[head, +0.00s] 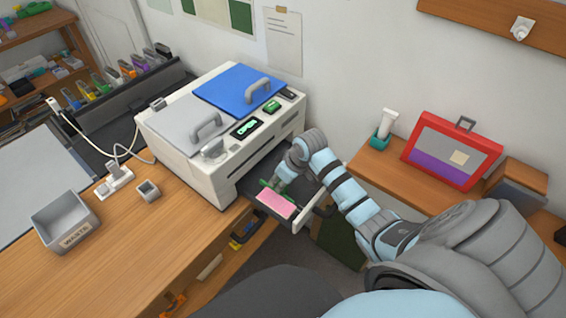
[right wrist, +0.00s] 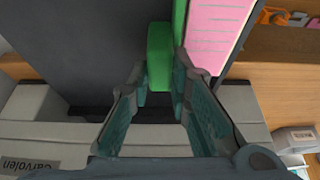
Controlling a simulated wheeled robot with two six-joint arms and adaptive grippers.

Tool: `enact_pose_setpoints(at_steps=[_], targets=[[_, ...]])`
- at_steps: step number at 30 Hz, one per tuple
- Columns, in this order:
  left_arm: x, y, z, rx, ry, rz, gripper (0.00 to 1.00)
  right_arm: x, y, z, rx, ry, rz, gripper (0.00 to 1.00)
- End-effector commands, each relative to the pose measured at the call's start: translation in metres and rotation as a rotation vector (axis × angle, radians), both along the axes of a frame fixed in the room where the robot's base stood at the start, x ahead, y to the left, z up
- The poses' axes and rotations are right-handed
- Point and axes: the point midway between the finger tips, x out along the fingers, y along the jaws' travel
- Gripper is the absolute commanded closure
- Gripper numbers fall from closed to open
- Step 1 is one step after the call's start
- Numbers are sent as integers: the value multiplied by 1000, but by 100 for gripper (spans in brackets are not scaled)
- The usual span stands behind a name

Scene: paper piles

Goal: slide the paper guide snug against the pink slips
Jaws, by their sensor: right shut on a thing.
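The pink slips (head: 276,202) lie in a stack in the open dark tray (head: 297,222) of the white machine. They also show at the top of the right wrist view (right wrist: 215,28). The green paper guide (right wrist: 159,56) has a thick tab and a thin upright strip running along the left edge of the slips there. Strip and slips look very close; I cannot tell whether they touch. My right gripper (right wrist: 161,84) is shut on the guide's tab. In the head view the gripper (head: 276,186) is over the tray and partly hides the guide. My left gripper is not in view.
The white machine (head: 222,125) with grey and blue lids stands on the wooden bench (head: 130,240). A waste bin (head: 66,222) and a small grey cup (head: 148,190) stand on the left. A red case (head: 452,150) stands on the right shelf.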

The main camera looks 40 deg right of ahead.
Motion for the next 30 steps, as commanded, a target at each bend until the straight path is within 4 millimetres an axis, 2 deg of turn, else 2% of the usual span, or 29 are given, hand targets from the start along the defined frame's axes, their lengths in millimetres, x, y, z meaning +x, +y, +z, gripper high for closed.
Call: enact_pose_setpoints(at_steps=[1, 4, 5, 13, 16, 20, 27, 30], targets=[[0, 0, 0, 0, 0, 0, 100, 1, 0, 1, 1, -4, 1, 79], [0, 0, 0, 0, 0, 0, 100, 1, 0, 1, 1, -4, 1, 63], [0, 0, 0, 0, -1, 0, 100, 1, 0, 1, 1, -3, 1, 62], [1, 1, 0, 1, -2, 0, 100, 0, 0, 1, 0, -2, 1, 62], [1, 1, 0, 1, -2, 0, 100, -2, -2, 8, 0, -5, -1, 62], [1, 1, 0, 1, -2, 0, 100, -12, -5, 34, -4, -6, 2, 62], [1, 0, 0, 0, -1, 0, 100, -35, -12, 94, -3, -7, 2, 62], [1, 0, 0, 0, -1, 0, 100, -41, -13, 107, 0, -4, 1, 62]])
